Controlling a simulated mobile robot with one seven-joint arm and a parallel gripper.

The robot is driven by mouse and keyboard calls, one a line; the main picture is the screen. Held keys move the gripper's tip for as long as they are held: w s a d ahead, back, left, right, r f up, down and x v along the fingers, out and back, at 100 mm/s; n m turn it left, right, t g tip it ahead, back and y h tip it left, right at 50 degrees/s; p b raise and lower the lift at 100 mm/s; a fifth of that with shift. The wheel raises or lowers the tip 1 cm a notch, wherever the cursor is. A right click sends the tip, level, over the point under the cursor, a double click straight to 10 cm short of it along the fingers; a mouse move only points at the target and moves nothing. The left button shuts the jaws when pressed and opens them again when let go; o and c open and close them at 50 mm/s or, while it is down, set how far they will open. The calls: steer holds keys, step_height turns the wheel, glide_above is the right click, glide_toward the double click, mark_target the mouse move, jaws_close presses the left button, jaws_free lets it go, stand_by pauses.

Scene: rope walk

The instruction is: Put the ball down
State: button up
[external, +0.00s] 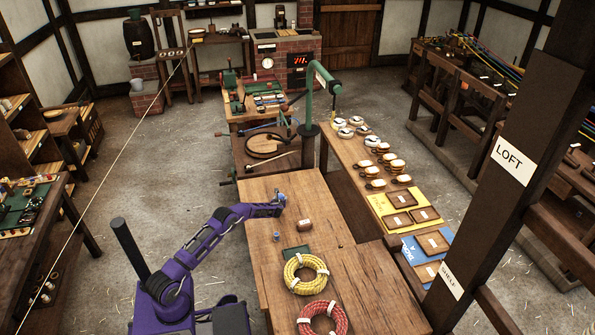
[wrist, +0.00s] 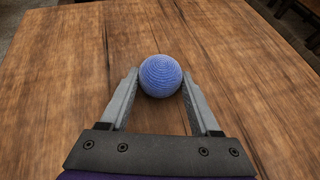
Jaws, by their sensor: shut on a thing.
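The ball (wrist: 160,76) is blue and looks wound from thin cord. In the wrist view it sits between the fingertips of my gripper (wrist: 160,84), which is shut on it. Bare wooden tabletop lies under and around it; I cannot tell whether the ball touches the wood. In the external view my gripper (external: 281,198) is over the far left part of the wooden table (external: 262,220). The ball is small and hard to make out there.
A bench (external: 345,160) with several round pieces and trays stands to the right. The tabletop around my gripper is clear.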

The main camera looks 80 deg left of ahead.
steer(key=o, duration=1.3)
steer(key=shift+f, duration=0.1)
steer(key=shift+o, duration=0.2)
steer(key=v, duration=1.2)
steer(key=shift+d, duration=0.1)
